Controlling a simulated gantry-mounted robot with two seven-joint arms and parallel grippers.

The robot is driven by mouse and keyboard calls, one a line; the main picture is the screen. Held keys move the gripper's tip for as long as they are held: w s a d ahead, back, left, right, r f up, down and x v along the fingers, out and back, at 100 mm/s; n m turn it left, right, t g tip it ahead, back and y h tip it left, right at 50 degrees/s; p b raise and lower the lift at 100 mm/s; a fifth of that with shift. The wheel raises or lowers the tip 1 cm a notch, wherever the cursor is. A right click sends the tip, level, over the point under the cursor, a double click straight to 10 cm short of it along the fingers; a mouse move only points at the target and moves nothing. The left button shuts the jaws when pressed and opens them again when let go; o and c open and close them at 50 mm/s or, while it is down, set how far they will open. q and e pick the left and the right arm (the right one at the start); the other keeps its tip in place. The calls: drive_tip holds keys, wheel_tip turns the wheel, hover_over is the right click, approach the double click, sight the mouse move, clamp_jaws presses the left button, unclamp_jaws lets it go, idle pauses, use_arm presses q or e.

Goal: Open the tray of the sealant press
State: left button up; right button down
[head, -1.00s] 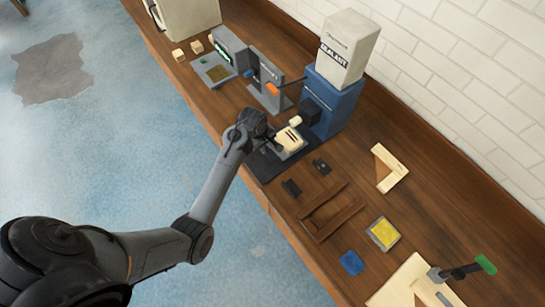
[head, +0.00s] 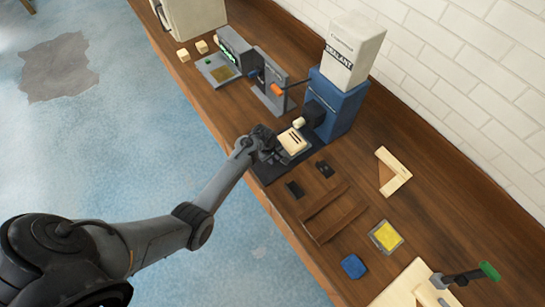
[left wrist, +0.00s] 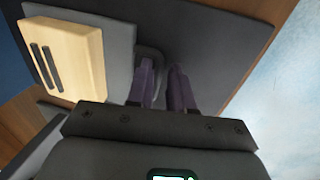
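The sealant press is a blue machine (head: 335,106) with a white sealant container (head: 352,50) on top. Its grey tray (head: 296,153) sits low at the front and bears a pale block with two dark slots (head: 291,141). In the left wrist view the block (left wrist: 68,58) and grey tray plate (left wrist: 120,62) show at left. A grey loop handle (left wrist: 150,50) stands out from the plate's edge. My left gripper (left wrist: 162,75) has its two fingers at this handle, a narrow gap between them; whether they press on it is unclear. My right gripper is not in view.
A grey device with a green display (head: 232,55) and a stand with an orange part (head: 276,90) are left of the press. Small dark blocks (head: 295,188), a wooden frame (head: 330,212), a yellow pad (head: 386,236) and a blue piece (head: 353,266) lie to the right.

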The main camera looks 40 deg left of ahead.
use_arm(q)
clamp_jaws()
idle(1.4)
